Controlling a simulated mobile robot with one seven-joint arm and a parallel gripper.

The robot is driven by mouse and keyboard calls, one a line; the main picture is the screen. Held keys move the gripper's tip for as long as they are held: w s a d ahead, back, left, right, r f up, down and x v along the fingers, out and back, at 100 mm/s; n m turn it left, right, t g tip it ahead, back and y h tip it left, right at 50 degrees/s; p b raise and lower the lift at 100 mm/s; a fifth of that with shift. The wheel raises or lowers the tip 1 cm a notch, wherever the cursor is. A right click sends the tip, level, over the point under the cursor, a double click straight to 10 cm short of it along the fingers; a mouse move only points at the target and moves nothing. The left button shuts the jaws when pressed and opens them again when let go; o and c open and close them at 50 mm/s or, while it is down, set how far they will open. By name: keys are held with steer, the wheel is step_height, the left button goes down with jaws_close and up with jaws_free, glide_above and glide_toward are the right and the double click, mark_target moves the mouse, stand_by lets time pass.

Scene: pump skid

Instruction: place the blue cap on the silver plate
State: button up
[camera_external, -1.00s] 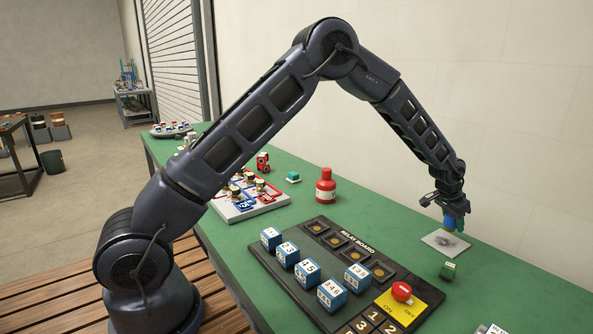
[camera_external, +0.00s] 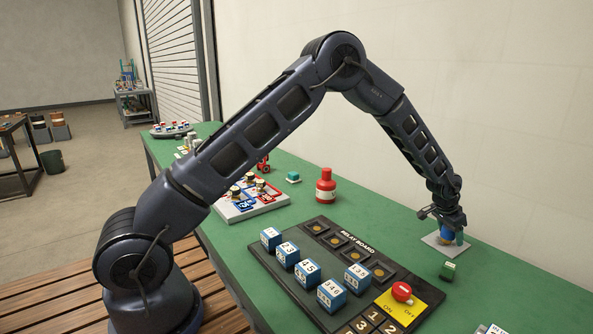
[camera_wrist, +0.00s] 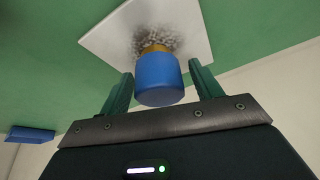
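The blue cap (camera_external: 446,234) stands on the silver plate (camera_external: 432,241) near the back right of the green table. In the wrist view the cap (camera_wrist: 160,80) has a brass-coloured end against the plate (camera_wrist: 98,40), beside a dark speckled patch. My gripper (camera_external: 449,239) is low over the plate. Its two green fingers (camera_wrist: 161,70) are spread on either side of the cap, with a narrow gap showing at each side. The plate's middle is partly hidden by the cap and gripper.
The relay board (camera_external: 340,275) with numbered blue blocks and a red knob (camera_external: 402,291) is nearer. A red bottle (camera_external: 325,186) stands to the left. The wall is close behind.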

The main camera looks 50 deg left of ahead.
steer(key=shift+r, duration=0.1)
steer(key=s+a+r, duration=0.3)
steer(key=s+r, duration=0.2)
steer(key=r, duration=0.4)
steer(key=s+a+r+n, duration=0.1)
steer(key=s+a+r, duration=0.2)
steer(key=s+r, duration=0.35)
steer(key=s+a+r, duration=0.3)
steer(key=r, duration=0.7)
steer(key=s+a+r+n+y, duration=0.1)
steer(key=s+a+r, duration=0.35)
steer(key=s, duration=0.35)
steer(key=s+a+r, duration=0.3)
steer(key=s+r, duration=0.2)
steer(key=s, duration=0.2)
steer(key=s+a+n, duration=0.1)
steer(key=s+a, duration=0.3)
steer(key=s, duration=1.2)
steer(key=s+a+n, duration=0.1)
steer(key=s+a, duration=0.2)
steer(key=s, duration=1.2)
steer(key=shift+s+a+r+n+t+y, duration=0.3)
steer(key=shift+s+a+r+y, duration=0.05)
steer(key=shift+s+a+y, duration=0.05)
